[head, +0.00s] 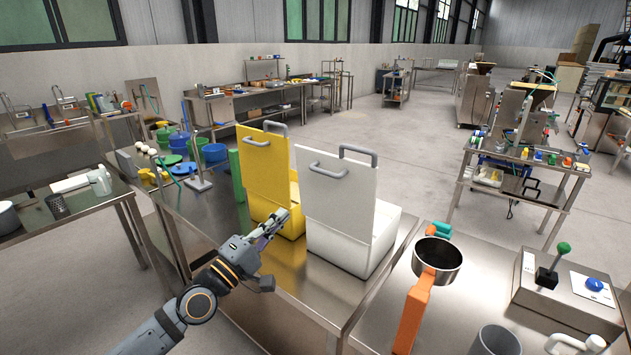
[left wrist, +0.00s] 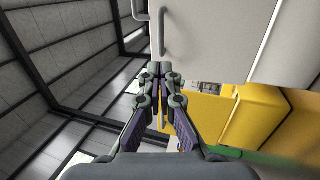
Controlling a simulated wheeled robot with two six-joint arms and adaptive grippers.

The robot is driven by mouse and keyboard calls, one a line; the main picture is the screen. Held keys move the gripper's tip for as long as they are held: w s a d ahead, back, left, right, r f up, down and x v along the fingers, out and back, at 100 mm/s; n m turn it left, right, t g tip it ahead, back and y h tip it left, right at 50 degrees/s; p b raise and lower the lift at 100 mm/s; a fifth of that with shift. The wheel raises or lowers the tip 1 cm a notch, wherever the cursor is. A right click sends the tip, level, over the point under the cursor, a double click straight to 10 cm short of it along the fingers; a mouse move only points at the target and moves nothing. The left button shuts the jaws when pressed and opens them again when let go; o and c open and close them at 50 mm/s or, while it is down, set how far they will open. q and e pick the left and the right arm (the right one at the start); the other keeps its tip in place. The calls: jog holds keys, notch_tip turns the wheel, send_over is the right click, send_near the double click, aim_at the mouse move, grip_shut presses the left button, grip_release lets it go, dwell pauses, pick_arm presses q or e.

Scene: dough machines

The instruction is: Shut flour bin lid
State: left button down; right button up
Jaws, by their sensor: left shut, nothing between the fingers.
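Two bins with lids stand side by side on a steel table: a yellow bin (head: 292,222) and a white bin (head: 345,245). The yellow lid (head: 265,175) and the white lid (head: 345,205) both stand raised, each with a grey handle. I cannot tell which one is the flour bin. My left gripper (head: 280,218) is shut and empty, in front of the yellow bin and beside the white bin's left edge. In the left wrist view its fingertips (left wrist: 161,70) are close to the white lid (left wrist: 225,35) and its handle (left wrist: 162,32); contact is unclear. The yellow bin (left wrist: 255,115) shows at right.
A steel pot (head: 437,260) with an orange handle and a control box (head: 570,290) with a green-topped lever are at the right. Blue and green containers (head: 205,150) stand behind at the left. Bare tabletop (head: 310,285) lies in front of the bins.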

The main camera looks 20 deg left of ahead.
pick_arm(q)
jog(key=p+x, duration=0.4)
jog(key=x, duration=1)
jog(key=shift+f, duration=0.2)
jog(key=shift+w+a, duration=0.1)
jog(key=shift+w, duration=0.05)
